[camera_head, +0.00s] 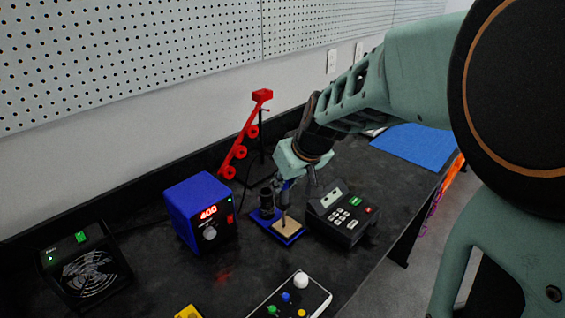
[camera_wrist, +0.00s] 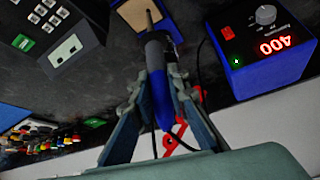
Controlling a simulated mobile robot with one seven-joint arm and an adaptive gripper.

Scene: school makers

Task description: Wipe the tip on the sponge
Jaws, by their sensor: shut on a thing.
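My gripper (camera_head: 286,182) is shut on the soldering iron (camera_wrist: 160,92), which has a blue and grey handle and a thin metal tip. The iron points down, and its tip (camera_head: 284,224) is at the tan sponge (camera_head: 286,227). I cannot tell whether the tip touches the sponge or is just above it. The sponge sits in the blue base of the iron stand (camera_head: 266,215); it also shows at the top of the wrist view (camera_wrist: 133,14). In the head view my gripper hides part of the iron's handle.
The blue soldering station (camera_head: 201,212), reading 400, stands left of the stand. A black keypad device (camera_head: 343,213) stands close on the right. A red arm-like stand (camera_head: 242,140) rises behind. A fan unit (camera_head: 88,272) and a button box (camera_head: 292,300) stand nearer. A blue mat (camera_head: 415,146) lies at right.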

